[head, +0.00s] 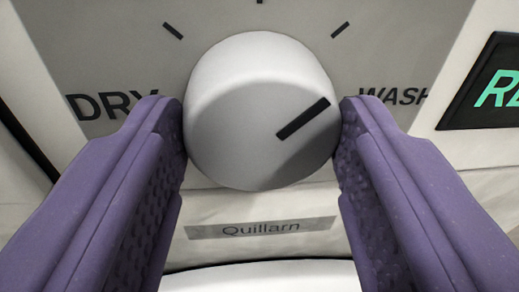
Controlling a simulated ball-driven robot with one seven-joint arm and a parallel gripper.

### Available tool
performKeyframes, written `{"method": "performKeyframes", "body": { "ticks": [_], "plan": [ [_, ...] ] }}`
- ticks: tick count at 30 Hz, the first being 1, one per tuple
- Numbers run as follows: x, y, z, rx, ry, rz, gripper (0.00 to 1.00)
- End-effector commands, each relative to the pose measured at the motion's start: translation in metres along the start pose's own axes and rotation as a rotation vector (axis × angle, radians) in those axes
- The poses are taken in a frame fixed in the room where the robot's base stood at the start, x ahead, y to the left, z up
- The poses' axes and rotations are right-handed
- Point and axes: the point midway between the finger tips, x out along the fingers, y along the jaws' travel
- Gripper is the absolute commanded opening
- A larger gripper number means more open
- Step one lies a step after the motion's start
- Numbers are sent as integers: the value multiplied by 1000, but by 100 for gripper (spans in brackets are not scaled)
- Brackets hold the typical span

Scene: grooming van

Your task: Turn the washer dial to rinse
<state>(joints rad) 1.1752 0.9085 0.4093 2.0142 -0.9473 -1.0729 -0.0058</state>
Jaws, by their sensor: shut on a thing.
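The washer dial (245,110) is a round pale grey knob in the middle of the head view. Its dark pointer bar (303,118) slants to the upper right, towards the space between the WASH label and the upper right tick. My gripper (262,128) has purple fingers, one on each side of the dial, and is shut on it. The DRY label (98,106) is at the left and the WASH label (395,96) at the right, each partly covered by a finger. No rinse label shows on the dial's visible scale.
Tick marks show above the dial on the grey panel (250,20). A dark display (490,92) with partly cut-off green letters is at the right edge. A "Quillarn" plate (262,228) is below the dial, with a pale rounded surface (265,277) at the bottom edge.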

Motion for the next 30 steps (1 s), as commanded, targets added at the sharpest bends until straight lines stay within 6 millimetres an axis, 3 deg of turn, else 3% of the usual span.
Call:
{"method": "performKeyframes", "body": {
  "ticks": [15,16,19,30],
  "plan": [
    [0,1,0,22,-1,0,24],
    [0,1,0,22,-1,0,59],
    [0,1,0,22,-1,-1,80],
    [-9,1,0,22,-4,0,80]
  ]
}}
